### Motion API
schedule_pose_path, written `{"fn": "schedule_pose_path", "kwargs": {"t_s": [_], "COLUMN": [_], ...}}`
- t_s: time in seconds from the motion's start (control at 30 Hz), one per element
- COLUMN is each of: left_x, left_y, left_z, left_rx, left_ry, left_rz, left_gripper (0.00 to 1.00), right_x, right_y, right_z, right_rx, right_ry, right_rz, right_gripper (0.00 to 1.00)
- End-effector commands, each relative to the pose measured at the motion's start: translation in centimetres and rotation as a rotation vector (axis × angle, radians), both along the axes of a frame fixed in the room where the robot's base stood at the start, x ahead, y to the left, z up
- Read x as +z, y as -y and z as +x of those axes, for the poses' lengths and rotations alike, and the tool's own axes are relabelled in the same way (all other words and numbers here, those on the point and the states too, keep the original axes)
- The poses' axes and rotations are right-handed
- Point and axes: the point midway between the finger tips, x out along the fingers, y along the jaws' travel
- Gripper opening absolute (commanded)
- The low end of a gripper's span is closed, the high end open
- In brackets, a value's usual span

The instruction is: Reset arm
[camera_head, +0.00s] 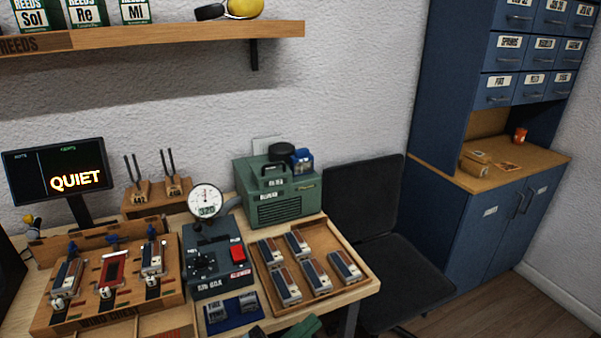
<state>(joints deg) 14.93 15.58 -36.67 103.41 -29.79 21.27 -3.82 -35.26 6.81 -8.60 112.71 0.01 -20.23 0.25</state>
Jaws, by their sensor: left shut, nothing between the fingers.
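Task "Reset arm" names no object. A dark green shape at the bottom edge, in front of the bench, seems to be my left gripper (300,326). It is cut off by the frame and appears shut and empty, apart from the parts on the bench. My right gripper does not show. The wooden wind chest (70,325) stands at the left of the bench with blocks and a red-framed piece on it. A wooden tray (369,276) at the right holds several metal reed blocks.
A dark control box (208,262) with a red switch and a round gauge (205,199) stand mid-bench. Behind are a green machine (280,208) and a monitor (55,171) reading QUIET. A black chair (362,205) and a blue cabinet (480,230) stand right.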

Motion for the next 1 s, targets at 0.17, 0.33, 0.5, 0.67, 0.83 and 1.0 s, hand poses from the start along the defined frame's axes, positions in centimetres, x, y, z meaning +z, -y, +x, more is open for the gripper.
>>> {"fn": "schedule_pose_path", "kwargs": {"t_s": [0.17, 0.33, 0.5, 0.67, 0.83, 1.0], "left_x": [-7.3, -15.2, -22.4, -26.6, -28.4, -28.8], "left_y": [-5.2, -10.7, -15.8, -19.1, -20.8, -21.1], "left_z": [-0.9, -4.5, -11.1, -17.4, -21.1, -21.9], "left_rx": [0.216, 0.414, 0.595, 0.722, 0.790, 0.803], "left_ry": [-0.385, -0.747, -1.086, -1.323, -1.450, -1.475], "left_rz": [-0.100, -0.166, -0.210, -0.232, -0.244, -0.244], "left_gripper": [0.00, 0.00, 0.00, 0.00, 0.00, 0.00], "right_x": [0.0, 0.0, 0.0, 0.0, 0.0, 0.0], "right_y": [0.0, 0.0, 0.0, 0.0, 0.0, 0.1], "right_z": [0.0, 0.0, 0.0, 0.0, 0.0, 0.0], "right_rx": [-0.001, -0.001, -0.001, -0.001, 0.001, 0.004], "right_ry": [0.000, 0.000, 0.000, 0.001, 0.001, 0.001], "right_rz": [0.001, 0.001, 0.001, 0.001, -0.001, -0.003], "right_gripper": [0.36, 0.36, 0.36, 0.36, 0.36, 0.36]}}
